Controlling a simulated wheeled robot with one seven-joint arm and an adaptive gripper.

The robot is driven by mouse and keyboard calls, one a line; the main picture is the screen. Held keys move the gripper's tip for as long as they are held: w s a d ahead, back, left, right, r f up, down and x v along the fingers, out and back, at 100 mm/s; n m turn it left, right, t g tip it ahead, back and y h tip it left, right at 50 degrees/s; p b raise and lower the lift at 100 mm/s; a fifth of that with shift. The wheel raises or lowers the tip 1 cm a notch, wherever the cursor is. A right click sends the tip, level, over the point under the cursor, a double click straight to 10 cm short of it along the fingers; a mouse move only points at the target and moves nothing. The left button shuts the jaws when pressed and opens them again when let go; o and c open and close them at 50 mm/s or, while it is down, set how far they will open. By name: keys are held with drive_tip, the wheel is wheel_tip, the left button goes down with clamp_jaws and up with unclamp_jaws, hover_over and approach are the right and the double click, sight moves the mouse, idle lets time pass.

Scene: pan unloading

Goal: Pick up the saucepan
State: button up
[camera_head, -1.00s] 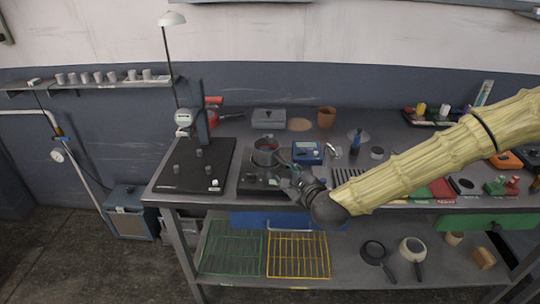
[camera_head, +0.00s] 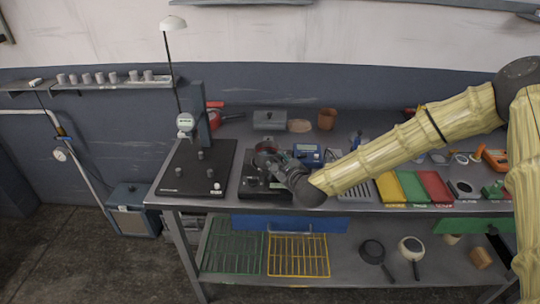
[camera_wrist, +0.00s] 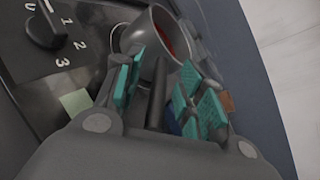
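The saucepan (camera_head: 265,149) is a dark grey pot with something red inside. It appears to stand on the black hotplate (camera_head: 250,187) on the workbench, partly hidden by my gripper. In the wrist view, the saucepan (camera_wrist: 158,66) shows its inside wall, and its dark handle (camera_wrist: 157,98) runs back between my fingers. My gripper (camera_wrist: 163,90) is open, with teal pads on both sides of the handle and visible gaps. In the head view my gripper (camera_head: 283,163) is just right of the pan; its fingers are hard to make out.
A black stand with a gauge (camera_head: 185,122) is left of the hotplate. A blue device (camera_head: 308,153) sits close right of my gripper. A grey box (camera_head: 269,120) and brown cup (camera_head: 327,119) are behind. Two pans (camera_head: 373,251) (camera_head: 411,245) lie on the lower shelf.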

drive_tip(key=shift+w+a+f, duration=0.2)
drive_tip(key=shift+w+f, duration=0.05)
drive_tip(key=shift+w, duration=0.3)
clamp_jaws()
drive_tip(key=shift+r, duration=0.1)
drive_tip(key=shift+w+r, duration=0.1)
drive_tip(key=shift+r, duration=0.3)
wheel_tip(320, 180, up, 2)
drive_tip(key=shift+b, duration=0.85)
drive_tip(key=s+d+r+b, duration=0.2)
drive_tip(key=s+d+b, duration=0.2)
drive_tip(key=s+d, duration=0.5)
drive_tip(key=s, duration=0.4)
drive_tip(key=shift+s, duration=0.2)
